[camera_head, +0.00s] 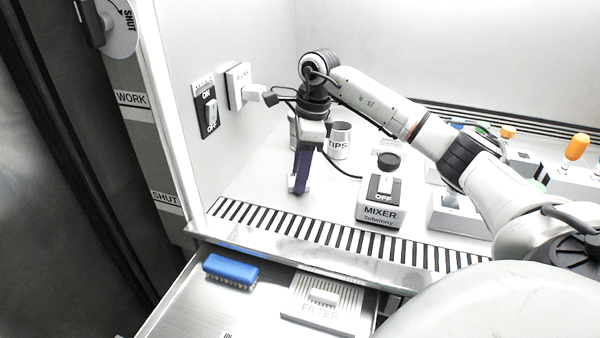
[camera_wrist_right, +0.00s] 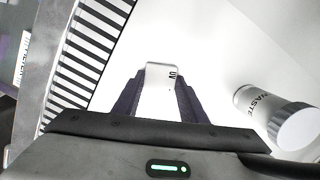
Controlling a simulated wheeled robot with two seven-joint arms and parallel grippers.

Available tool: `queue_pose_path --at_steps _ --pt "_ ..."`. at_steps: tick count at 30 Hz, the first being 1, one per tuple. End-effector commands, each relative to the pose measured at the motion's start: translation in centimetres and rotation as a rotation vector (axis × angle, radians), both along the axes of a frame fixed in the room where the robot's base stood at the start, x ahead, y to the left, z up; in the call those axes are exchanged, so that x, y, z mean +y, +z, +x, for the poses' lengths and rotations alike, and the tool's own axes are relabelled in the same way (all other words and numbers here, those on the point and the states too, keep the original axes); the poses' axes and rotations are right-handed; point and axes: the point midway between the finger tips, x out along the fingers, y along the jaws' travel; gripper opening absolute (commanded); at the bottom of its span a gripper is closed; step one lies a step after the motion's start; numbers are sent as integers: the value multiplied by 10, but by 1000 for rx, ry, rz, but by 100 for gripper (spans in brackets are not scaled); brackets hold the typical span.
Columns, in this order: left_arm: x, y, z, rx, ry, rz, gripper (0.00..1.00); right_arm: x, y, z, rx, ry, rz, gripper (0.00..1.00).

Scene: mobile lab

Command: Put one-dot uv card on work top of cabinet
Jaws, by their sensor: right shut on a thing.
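The uv card (camera_wrist_right: 160,92) is white, with "UV" and a small dark dot near its far end in the right wrist view. My right gripper (camera_wrist_right: 157,100) is shut on it, with a dark finger on each side. In the head view my right gripper (camera_head: 301,184) points down over the left part of the cabinet work top (camera_head: 250,185), behind the striped front grille. A small white piece, likely the card, shows at its fingertips. I cannot tell whether the card touches the work top. My left gripper is not in view.
A mixer (camera_head: 380,200) stands right of the gripper, with a TIPS can (camera_head: 340,140) behind. A WASTE container (camera_wrist_right: 270,115) is close by in the wrist view. A wall switch (camera_head: 207,110) is at left. Below, an open drawer holds a blue rack (camera_head: 231,268) and a filter (camera_head: 322,300).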

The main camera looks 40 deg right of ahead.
Motion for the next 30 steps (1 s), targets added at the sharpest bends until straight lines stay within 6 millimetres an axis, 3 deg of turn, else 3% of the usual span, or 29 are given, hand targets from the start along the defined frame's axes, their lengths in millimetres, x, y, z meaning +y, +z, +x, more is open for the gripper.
queue_pose_path --at_steps 9,10,13,23,30 --pt "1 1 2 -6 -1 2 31 0 -3 0 -2 1 0 17" --pt "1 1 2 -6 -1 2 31 0 -2 1 -2 1 -1 43" --pt "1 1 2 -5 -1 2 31 0 -2 1 -2 1 0 57" --pt "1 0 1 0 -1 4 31 0 2 1 -3 1 0 57" --pt "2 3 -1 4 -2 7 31 -4 41 -2 -6 0 0 57"
